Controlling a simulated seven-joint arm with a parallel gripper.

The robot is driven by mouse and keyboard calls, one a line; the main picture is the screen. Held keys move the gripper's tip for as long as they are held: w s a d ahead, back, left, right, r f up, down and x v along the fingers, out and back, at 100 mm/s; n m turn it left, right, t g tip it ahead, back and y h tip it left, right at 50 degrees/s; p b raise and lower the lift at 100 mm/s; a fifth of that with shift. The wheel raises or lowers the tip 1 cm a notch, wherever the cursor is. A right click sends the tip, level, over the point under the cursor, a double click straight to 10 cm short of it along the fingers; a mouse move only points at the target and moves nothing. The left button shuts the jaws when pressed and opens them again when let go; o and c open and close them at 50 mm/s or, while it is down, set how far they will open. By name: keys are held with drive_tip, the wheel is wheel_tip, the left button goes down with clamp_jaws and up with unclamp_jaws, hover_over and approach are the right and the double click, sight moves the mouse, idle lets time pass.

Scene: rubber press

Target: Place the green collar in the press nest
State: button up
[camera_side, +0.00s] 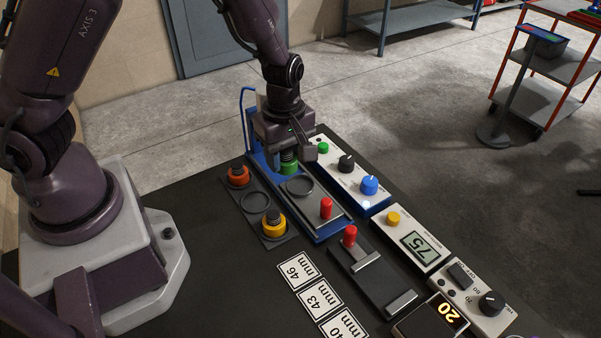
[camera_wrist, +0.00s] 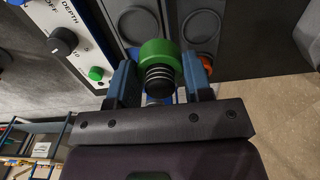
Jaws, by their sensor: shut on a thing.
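The green collar (camera_side: 289,168), with a dark ribbed top, hangs between the fingers of my gripper (camera_side: 288,158). It also shows in the wrist view (camera_wrist: 160,58), where the blue fingers (camera_wrist: 158,78) close on its two sides. The press nest looks to be the round dark ring (camera_side: 300,186) on the blue-edged press base. In the side view it lies just in front of and right of the collar; in the wrist view the ring (camera_wrist: 138,22) is beyond the collar. The collar's underside is hidden, so its height above the base is unclear.
A dark tray left of the press holds an orange collar (camera_side: 238,175), a yellow collar (camera_side: 273,226) and an empty ring (camera_side: 255,203) between them. A control panel (camera_side: 352,172) with knobs stands close on the right.

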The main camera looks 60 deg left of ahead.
sight(301, 187)
drive_tip(key=w+f, duration=0.3)
drive_tip(key=shift+f, duration=0.2)
drive_tip(key=shift+w+f, duration=0.1)
drive_tip(key=shift+f, duration=1.55)
drive_tip(key=shift+f, duration=0.15)
drive_tip(key=o, duration=1)
drive_tip(key=shift+o, duration=0.2)
